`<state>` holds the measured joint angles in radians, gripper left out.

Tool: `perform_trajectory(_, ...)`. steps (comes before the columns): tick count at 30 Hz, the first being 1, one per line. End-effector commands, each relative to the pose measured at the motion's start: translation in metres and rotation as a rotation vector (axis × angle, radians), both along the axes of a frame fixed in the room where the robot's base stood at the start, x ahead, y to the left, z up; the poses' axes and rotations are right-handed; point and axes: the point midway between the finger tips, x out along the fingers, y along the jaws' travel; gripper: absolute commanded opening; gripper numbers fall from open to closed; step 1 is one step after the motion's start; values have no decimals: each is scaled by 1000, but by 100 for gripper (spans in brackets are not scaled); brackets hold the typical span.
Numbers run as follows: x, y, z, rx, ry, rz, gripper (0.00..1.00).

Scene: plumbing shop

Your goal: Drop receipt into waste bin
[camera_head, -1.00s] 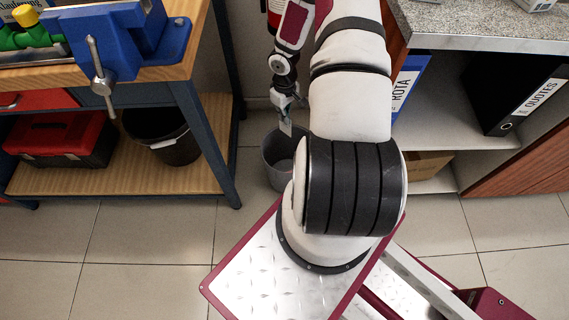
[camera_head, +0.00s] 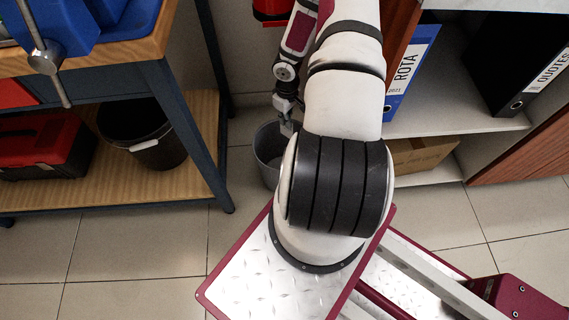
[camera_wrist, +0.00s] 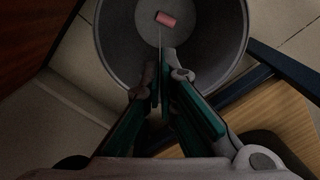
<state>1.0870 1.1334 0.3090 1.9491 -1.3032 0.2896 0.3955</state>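The grey waste bin (camera_head: 266,158) stands on the floor between the workbench and the shelf unit. In the wrist view its round rim and wall (camera_wrist: 112,42) are below my gripper. My gripper (camera_head: 287,118) points down at the bin's opening. In the wrist view my gripper (camera_wrist: 160,62) has its fingers close together on a thin pale sheet seen edge-on, the receipt (camera_wrist: 160,38). It also shows as a small pale piece in the head view (camera_head: 287,129). A small pink block (camera_wrist: 165,19) lies inside the bin.
A black bin (camera_head: 158,150) with a white label and a red toolbox (camera_head: 45,145) sit on the workbench's lower shelf (camera_head: 110,188). A blue ROTA binder (camera_head: 408,75) and a cardboard box (camera_head: 425,152) are in the right unit. Tiled floor is open in front.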

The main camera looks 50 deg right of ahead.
Motion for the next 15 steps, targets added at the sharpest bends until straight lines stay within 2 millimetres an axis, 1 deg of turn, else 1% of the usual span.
perform_trajectory(1, 0, 0, -7, 0, 0, 0, 0)
perform_trajectory(3, 0, 0, -10, -1, 0, 0, 0)
perform_trajectory(12, 0, -1, -10, -1, -1, -1, 0)
perform_trajectory(14, 0, -1, -10, -1, -1, -1, 14)
perform_trajectory(15, 0, -1, -10, -1, -1, -1, 23)
